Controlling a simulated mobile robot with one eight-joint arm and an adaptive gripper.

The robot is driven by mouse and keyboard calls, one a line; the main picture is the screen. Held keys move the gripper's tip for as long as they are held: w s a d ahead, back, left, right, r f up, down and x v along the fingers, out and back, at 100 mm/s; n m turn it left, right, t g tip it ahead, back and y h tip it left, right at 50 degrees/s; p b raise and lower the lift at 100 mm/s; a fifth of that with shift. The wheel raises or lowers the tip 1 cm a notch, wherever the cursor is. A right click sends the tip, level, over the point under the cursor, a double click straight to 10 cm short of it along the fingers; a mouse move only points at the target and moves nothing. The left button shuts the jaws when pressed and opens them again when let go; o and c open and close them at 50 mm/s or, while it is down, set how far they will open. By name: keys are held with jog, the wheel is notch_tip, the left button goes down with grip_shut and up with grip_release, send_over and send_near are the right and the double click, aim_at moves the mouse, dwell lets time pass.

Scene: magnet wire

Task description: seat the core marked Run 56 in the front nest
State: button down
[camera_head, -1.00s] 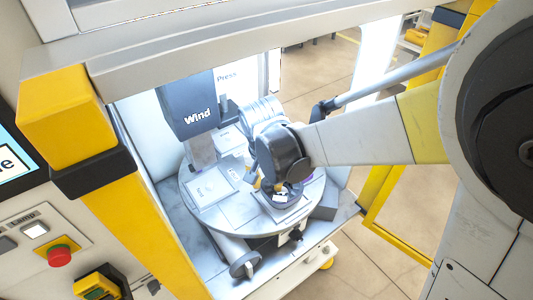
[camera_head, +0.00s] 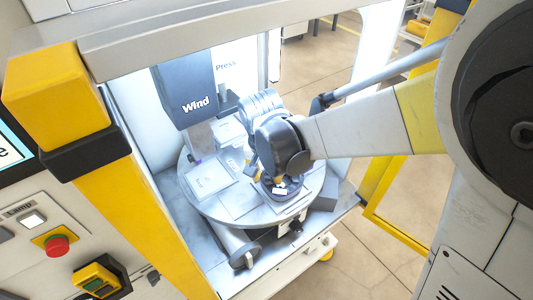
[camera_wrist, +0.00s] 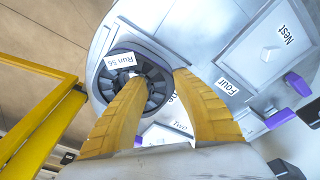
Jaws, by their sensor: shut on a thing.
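The core marked Run 56 (camera_wrist: 157,75) is a dark slotted ring with a white label, in the upper left part of the wrist view. My gripper (camera_wrist: 158,77) has its yellow fingers shut on the core. A purple rim (camera_wrist: 148,44) shows around part of the core, above a round light seat at the edge of the turntable. I cannot tell whether the core rests fully down. In the head view my gripper (camera_head: 268,181) is low over the near right side of the turntable (camera_head: 213,213), and it hides much of the core there.
A grey Wind unit (camera_head: 193,95) stands over the turntable's far left. A Press panel (camera_head: 228,64) is behind. Yellow frame posts (camera_head: 130,215) flank the opening.

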jog(key=shift+f+b, duration=0.8)
jog(key=shift+f, duration=0.15)
jog(key=c, duration=1)
grip_release()
jog(key=shift+r, duration=0.1)
jog(key=shift+s+a+r+p, duration=0.1)
jog(key=shift+s+r+p, duration=0.1)
jog(key=shift+r+p, duration=0.95)
jog(key=shift+s+a+r+p, duration=0.15)
jog(key=shift+r+p, duration=0.65)
jog(key=shift+r, duration=0.55)
jog(key=shift+d+f, duration=0.1)
jog(key=shift+s+a+r, duration=0.1)
jog(key=shift+s+r, duration=0.1)
jog(key=shift+r, duration=1.05)
jog(key=shift+s+a+r, duration=0.1)
jog(key=shift+s+r, duration=0.05)
jog(key=shift+r, duration=1.1)
jog(key=shift+s+r, duration=0.2)
jog(key=shift+r, duration=1.05)
